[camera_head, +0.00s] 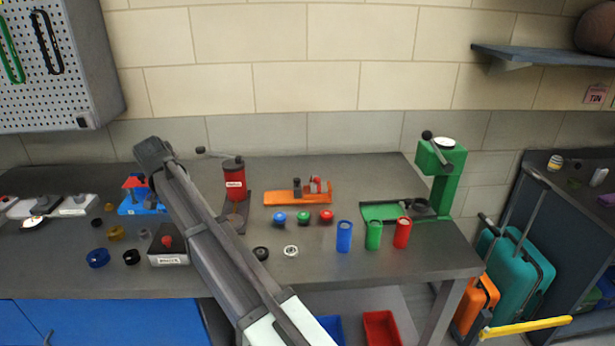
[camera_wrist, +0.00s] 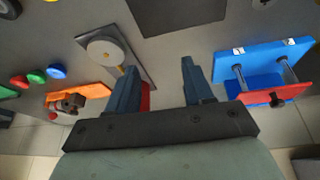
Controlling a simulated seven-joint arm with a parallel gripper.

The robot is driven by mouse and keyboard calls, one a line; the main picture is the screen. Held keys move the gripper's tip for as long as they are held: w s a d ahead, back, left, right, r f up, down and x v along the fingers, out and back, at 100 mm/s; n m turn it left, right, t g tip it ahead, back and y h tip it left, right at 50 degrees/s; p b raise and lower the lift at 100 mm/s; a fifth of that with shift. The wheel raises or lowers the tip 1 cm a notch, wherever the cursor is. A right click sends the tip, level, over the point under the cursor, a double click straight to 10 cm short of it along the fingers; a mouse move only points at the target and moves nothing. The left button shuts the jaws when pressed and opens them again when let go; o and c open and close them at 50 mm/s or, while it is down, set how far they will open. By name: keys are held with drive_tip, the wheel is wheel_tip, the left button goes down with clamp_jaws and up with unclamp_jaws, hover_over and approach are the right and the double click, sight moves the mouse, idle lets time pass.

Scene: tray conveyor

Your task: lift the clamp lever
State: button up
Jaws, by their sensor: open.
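The clamp stands on an orange base (camera_head: 285,198) in the middle of the bench in the head view. A small red and brownish-grey mechanism (camera_head: 316,186) sits at the base's right end; its lever is too small to make out clearly. In the wrist view the orange base (camera_wrist: 95,90) with its clamp mechanism (camera_wrist: 70,103) lies at the left, outside the fingers. My gripper (camera_wrist: 160,65) is open and empty, its two fingers apart. In the head view it is up at the left, well away from the clamp, and its fingers are hidden.
A red labelled cylinder device (camera_head: 235,177) stands between my arm and the clamp. A blue vise (camera_wrist: 260,58) with a red jaw is at the right in the wrist view. Coloured buttons (camera_head: 303,216), cups (camera_head: 373,235) and a green press (camera_head: 447,180) are near the clamp.

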drive_tip(key=w+d+r+m+g, duration=0.1)
drive_tip(key=w+d+r+m, duration=0.2)
drive_tip(key=d, duration=0.4)
drive_tip(key=w+d+r+m, duration=0.1)
drive_tip(key=w+d+m, duration=0.1)
drive_tip(key=w+d, duration=0.35)
drive_tip(key=w+d+r+m+g, duration=0.1)
drive_tip(key=w+d+m, duration=0.15)
drive_tip(key=d, duration=0.65)
drive_tip(key=m+y, duration=0.1)
drive_tip(key=m, duration=0.6)
approach(316, 178)
drive_tip(key=f, duration=0.3)
drive_tip(key=w+f, duration=0.1)
drive_tip(key=f, duration=0.2)
drive_tip(key=w+f, duration=0.1)
drive_tip(key=f, duration=0.2)
drive_tip(key=shift+d, duration=0.1)
drive_tip(key=shift+r, duration=0.1)
clamp_jaws()
